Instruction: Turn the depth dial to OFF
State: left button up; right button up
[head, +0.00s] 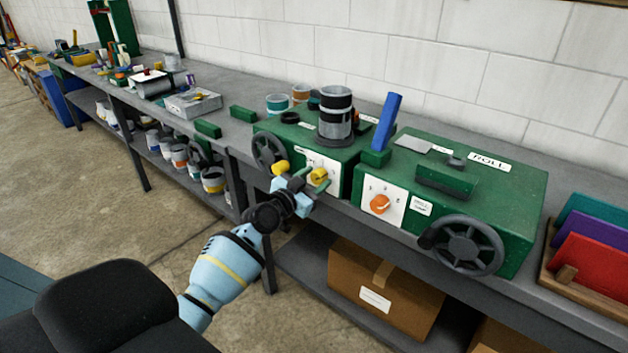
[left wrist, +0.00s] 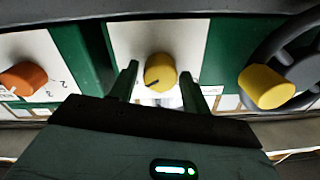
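A yellow dial (head: 319,176) with a dark pointer mark sits on a white panel on the front of the left green machine (head: 345,160). An orange dial (head: 379,204) sits on the numbered white panel of the right green machine (head: 470,195). I cannot read which dial is labelled depth. My left gripper (head: 306,185) is open in front of the yellow dial. In the left wrist view the yellow dial (left wrist: 160,72) shows between the two spread fingertips, with gaps on both sides. The orange dial (left wrist: 22,79) is at that view's left. My right gripper is not in view.
A handwheel (head: 268,152) with a yellow knob (head: 280,168) is close beside the left gripper. A larger handwheel (head: 467,245) is on the right machine. A rack of coloured boards (head: 590,245) stands far right. A cardboard box (head: 385,290) sits on the lower shelf.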

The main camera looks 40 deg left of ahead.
pick_arm(q)
jog(key=c, duration=0.7)
